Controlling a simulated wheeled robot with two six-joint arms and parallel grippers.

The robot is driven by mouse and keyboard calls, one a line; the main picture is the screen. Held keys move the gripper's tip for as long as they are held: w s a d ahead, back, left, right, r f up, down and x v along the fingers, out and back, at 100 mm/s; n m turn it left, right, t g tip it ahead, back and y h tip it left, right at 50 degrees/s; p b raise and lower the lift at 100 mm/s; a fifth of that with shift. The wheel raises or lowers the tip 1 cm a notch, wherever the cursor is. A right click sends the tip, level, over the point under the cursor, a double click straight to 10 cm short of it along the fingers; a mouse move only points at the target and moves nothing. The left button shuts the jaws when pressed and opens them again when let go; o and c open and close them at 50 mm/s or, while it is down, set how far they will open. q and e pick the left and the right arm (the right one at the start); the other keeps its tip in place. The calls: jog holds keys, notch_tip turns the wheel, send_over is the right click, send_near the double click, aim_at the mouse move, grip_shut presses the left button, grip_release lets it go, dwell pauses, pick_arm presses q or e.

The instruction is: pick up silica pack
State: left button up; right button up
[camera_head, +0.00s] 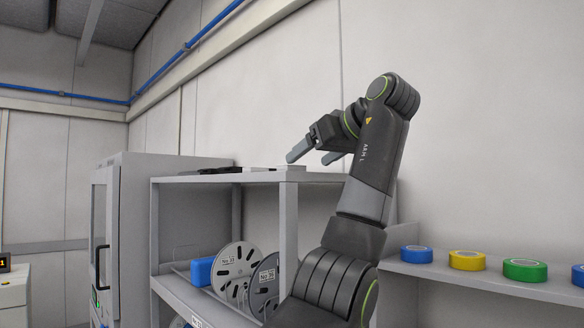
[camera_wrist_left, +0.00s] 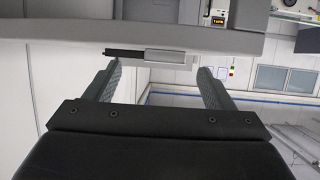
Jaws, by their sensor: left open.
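My left gripper (camera_head: 309,157) is open and empty, just above the top board of the grey feeder trolley (camera_head: 320,177). A small, pale flat item (camera_head: 291,168) lies on that board just below the fingertips. It may be the silica pack, but no label can be read. In the left wrist view, the open fingers (camera_wrist_left: 159,69) point toward the grey board edge. A light grey flat piece (camera_wrist_left: 168,57) shows between and beyond them, with a dark strip beside it. I cannot tell whether it is the same item. My right gripper is not in view.
Dark flat items (camera_head: 215,171) lie along the top board to the left. Reels (camera_head: 236,268) and a blue item (camera_head: 202,271) stand on the shelf below. Blue, yellow and green tape rolls (camera_head: 467,260) sit on a shelf at right. A grey cabinet stands left.

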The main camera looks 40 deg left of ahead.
aim_at(292, 169)
pick_arm(q)
jog(key=a, duration=0.2)
jog(key=a+p, duration=0.1)
jog(key=shift+s+a+f, duration=0.1)
jog(key=shift+a+f, duration=0.55)
jog(key=shift+a, duration=0.15)
jog(key=shift+d, duration=0.2)
jog(key=shift+c, duration=0.2)
jog(key=shift+d+r, duration=0.1)
jog(key=shift+c, duration=1)
jog(key=c, duration=0.8)
